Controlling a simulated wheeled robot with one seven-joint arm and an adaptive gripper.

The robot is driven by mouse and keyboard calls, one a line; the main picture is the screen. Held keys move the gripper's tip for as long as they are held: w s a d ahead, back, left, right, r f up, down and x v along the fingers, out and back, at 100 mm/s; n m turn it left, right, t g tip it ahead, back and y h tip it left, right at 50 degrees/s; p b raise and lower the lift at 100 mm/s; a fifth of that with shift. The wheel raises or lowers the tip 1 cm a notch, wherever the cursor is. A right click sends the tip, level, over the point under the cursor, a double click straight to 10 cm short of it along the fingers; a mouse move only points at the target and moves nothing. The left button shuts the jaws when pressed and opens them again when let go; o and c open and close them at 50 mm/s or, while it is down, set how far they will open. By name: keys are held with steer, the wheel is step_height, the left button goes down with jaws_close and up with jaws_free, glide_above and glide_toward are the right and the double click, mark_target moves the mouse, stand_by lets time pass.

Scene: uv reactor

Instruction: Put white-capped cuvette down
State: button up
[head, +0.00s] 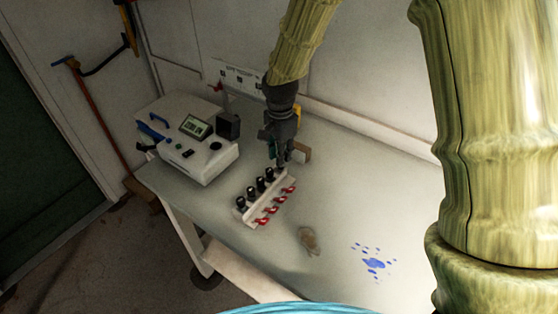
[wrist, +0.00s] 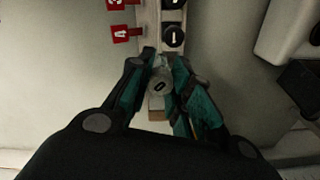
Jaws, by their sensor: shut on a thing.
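My gripper (head: 282,164) points down at the far end of a pale rack (head: 264,204) on the bench. In the wrist view, my gripper (wrist: 163,62) has its teal-padded fingers closed around a pale, round-capped cuvette (wrist: 160,83) with a dark mark on top. The cuvette is in line with the rack (wrist: 147,20), just past the black caps. Whether it touches the rack or is in a slot cannot be told. In the head view the cuvette is hidden by my gripper.
The rack holds several black-capped cuvettes (head: 251,192) beside red tags (head: 275,209). A white instrument (head: 205,158) with a screen stands to the left. A small brown block (head: 303,152) is behind my gripper. Blue splatters (head: 373,263) and a brown patch (head: 308,240) mark the otherwise clear right side.

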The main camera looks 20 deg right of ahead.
steer(key=w+f, duration=0.3)
steer(key=shift+f+p, duration=0.3)
steer(key=shift+f, duration=0.05)
jaws_close()
steer(key=shift+f, duration=0.3)
steer(key=shift+s+f+p, duration=0.4)
steer(key=shift+s+f, duration=0.1)
steer(key=shift+s, duration=0.3)
steer(key=shift+f, duration=0.2)
steer(key=shift+w+f, duration=0.4)
steer(key=shift+w, duration=0.2)
steer(key=o, duration=0.7)
jaws_free()
steer(key=shift+r, duration=0.1)
steer(key=shift+o, duration=0.9)
steer(key=shift+s+r, duration=0.3)
steer(key=shift+s, duration=0.05)
steer(key=shift+w+f, duration=0.1)
steer(key=shift+w, duration=0.2)
step_height(320, 180, up, 12)
steer(key=b, duration=0.4)
